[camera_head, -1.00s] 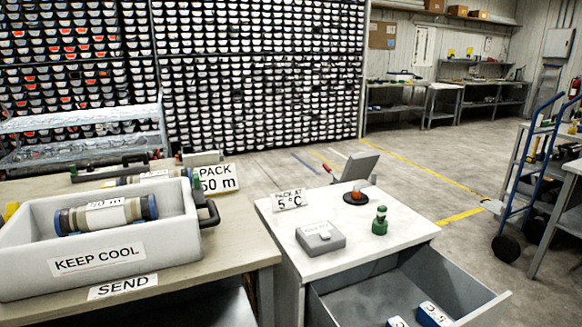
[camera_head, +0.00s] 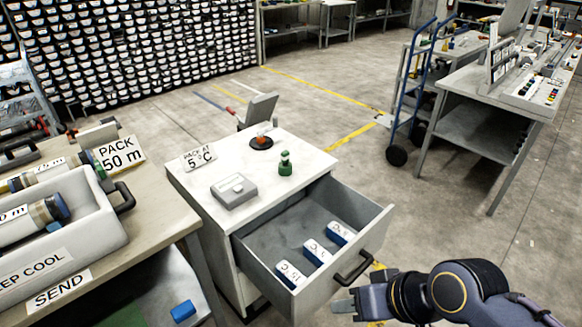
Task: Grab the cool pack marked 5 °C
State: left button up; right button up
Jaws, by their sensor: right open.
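Three blue cool packs with white labelled tops lie in a row in the open grey drawer (camera_head: 262,243). The middle pack (camera_head: 317,252) seems to read 5. The far pack (camera_head: 340,233) seems to read 2. The near pack (camera_head: 290,274) has a label too small to read surely. A sign reading "PACK AT 5 °C" (camera_head: 198,158) stands on the white cabinet (camera_head: 235,152). My right gripper (camera_head: 345,304) is open and empty, just outside the drawer's front, at the bottom of the view. My left gripper is out of view.
The drawer's handle (camera_head: 355,267) sticks out close to my right gripper. A grey box (camera_head: 234,191) and a green object (camera_head: 285,164) stand on the cabinet. A white "KEEP COOL" crate (camera_head: 95,240) is on the left table. A blue hand truck (camera_head: 408,100) stands behind.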

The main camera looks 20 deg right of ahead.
aim_at(318, 256)
jog(key=l+z, duration=0.1)
jog(key=z, duration=0.3)
jog(key=i+z, duration=0.1)
jog(key=z, duration=0.3)
jog(key=l+z, duration=0.1)
jog(key=z, duration=0.3)
